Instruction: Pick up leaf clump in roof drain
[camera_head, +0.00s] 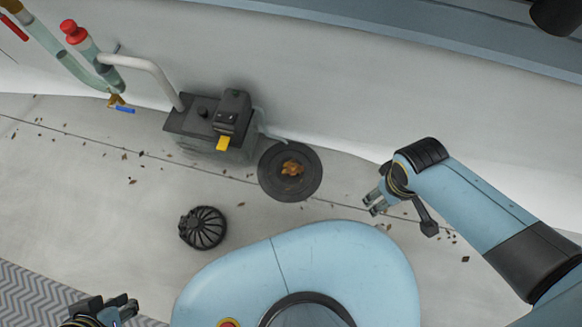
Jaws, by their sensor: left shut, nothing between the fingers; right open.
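The leaf clump (292,168) is a small orange-brown heap in the middle of the roof drain. The roof drain (275,185) is a round dark grey disc set in the roof floor, near the foot of the parapet. My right gripper (371,204) is open and empty, to the right of the drain and a little lower in the picture, with its fingers pointing left. It is apart from the clump. My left gripper (130,308) is shut and empty at the bottom left edge, far from the drain and partly cut off by the frame.
A black domed strainer (203,228) lies on the floor left of my base. A dark box with a yellow tab (212,128) and a bent pipe stand just left of the drain. The pale parapet (330,80) rises behind. Loose leaf bits dot the floor.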

